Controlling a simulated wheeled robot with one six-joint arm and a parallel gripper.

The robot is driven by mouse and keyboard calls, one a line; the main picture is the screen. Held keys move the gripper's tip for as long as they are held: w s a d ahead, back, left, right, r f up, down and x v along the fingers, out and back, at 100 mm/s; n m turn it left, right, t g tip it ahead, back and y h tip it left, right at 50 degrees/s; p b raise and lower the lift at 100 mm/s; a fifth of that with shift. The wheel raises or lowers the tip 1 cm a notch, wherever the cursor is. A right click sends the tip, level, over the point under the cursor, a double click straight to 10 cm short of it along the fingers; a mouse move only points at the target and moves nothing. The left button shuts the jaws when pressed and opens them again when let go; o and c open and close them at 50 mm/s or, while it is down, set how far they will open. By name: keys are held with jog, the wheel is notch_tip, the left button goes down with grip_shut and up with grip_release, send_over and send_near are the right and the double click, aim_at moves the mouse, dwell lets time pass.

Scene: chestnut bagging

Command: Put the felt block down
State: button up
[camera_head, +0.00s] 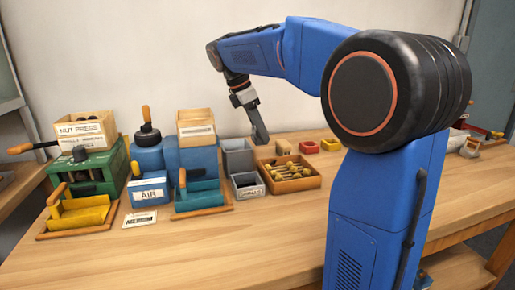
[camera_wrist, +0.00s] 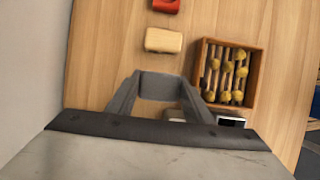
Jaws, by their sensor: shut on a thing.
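My gripper (camera_head: 261,138) hangs from my blue arm over the back of the bench, near the grey bins. In the wrist view its two fingers (camera_wrist: 160,98) are closed on the sides of a plain grey block, which I take for the felt block (camera_wrist: 160,86). It seems to be above the bench, though the height is hard to judge. In the head view the block is small and dark and blends with the fingertips.
A tan block (camera_head: 283,147), red tray (camera_head: 308,147) and yellow tray (camera_head: 330,144) stand behind a wooden tray of yellow-tipped sticks (camera_head: 314,180). Grey bins (camera_head: 237,157) stand left of it. A blue machine (camera_head: 195,158) and green machine (camera_head: 116,165) stand further left. The bench front is clear.

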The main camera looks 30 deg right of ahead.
aim_at(253, 131)
jog(key=shift+f, duration=2.75)
jog(key=shift+f, duration=0.1)
jog(key=o, duration=1.5)
jog(key=shift+c, duration=0.2)
jog(key=v, duration=1.1)
jog(key=shift+a+r, duration=0.1)
jog(key=shift+r, duration=0.15)
jog(key=shift+a+r, duration=0.1)
jog(key=shift+r, duration=0.2)
jog(key=shift+s, duration=0.1)
